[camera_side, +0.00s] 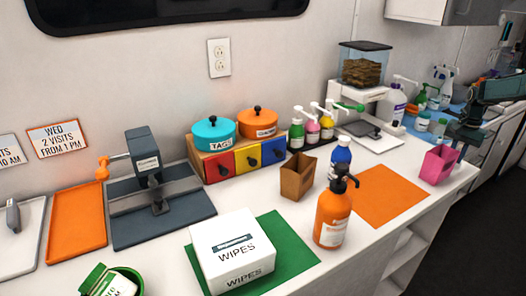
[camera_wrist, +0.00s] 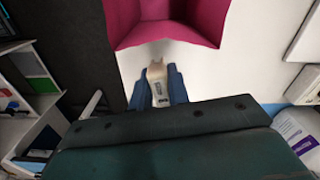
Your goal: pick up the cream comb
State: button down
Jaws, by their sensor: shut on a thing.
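My gripper (camera_wrist: 158,88) shows in the wrist view as two blue fingers shut on a small cream piece, the cream comb (camera_wrist: 158,85) as far as I can tell. Its lower part carries a pale label with dark print. Its upper end points toward the pink holder (camera_wrist: 168,34); whether it has teeth is too small to tell. In the side view my gripper (camera_side: 464,148) is at the right, just beside the pink holder (camera_side: 439,163) near the counter's edge. The comb cannot be made out there.
An orange mat (camera_side: 390,196), a brown holder (camera_side: 298,176), a blue bottle (camera_side: 340,157) and an orange pump bottle (camera_side: 332,216) stand left of the pink holder. A white dispenser (camera_side: 372,128) and bottles are behind. The counter ends in front, above open shelves.

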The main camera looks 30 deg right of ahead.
notch_tip(320, 180, up, 17)
jog(key=shift+r, duration=0.2)
dwell(0.3)
jog(key=shift+w+a, duration=0.1)
dwell(0.4)
